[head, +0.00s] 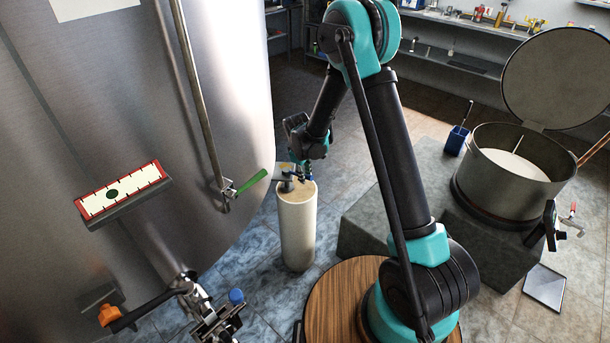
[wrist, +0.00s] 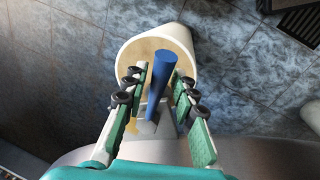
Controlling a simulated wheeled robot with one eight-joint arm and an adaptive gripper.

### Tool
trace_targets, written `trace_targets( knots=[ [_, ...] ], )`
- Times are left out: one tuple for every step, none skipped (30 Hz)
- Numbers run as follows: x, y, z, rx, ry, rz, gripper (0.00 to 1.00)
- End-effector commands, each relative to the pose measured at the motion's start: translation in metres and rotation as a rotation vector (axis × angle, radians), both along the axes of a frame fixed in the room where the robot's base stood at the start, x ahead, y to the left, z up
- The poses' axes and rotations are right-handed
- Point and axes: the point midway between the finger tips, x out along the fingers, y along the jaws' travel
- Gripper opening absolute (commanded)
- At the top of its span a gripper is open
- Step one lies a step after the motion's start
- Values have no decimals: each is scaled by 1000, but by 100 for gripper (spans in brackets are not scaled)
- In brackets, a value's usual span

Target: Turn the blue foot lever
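The blue lever (wrist: 163,75) shows in the wrist view as a straight tapered bar, between the two fingers of my gripper (wrist: 159,80). The fingers are apart. A gap shows between the left pad and the lever; the right pad is very close to it, and I cannot tell whether they touch. Below the lever are a grey metal fitting (wrist: 150,127) and the tan top of a pale cylindrical post. In the head view my gripper (head: 303,172) points down over the post (head: 297,230), and the lever is mostly hidden there by the fingers.
The large steel tank (head: 150,130) stands close on the left, with a green-handled valve (head: 250,183) beside the post. A blue knob (head: 236,296) is on fittings at lower left. An open round vat (head: 510,165) stands on grey blocks at right. Tiled floor surrounds the post.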

Motion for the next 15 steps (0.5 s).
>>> trace_targets(
  knots=[
    [0,0,0,0,0,0,17],
    [0,0,0,0,0,0,14],
    [0,0,0,0,0,0,9],
    [0,0,0,0,0,0,5],
    [0,0,0,0,0,0,1],
    [0,0,0,0,0,0,0],
    [0,0,0,0,0,0,0],
    [0,0,0,0,0,0,0],
    [0,0,0,0,0,0,0],
    [0,0,0,0,0,0,0],
    [0,0,0,0,0,0,0],
    [0,0,0,0,0,0,0],
    [0,0,0,0,0,0,0],
    [0,0,0,0,0,0,0],
    [0,0,0,0,0,1,0]
  ],
)
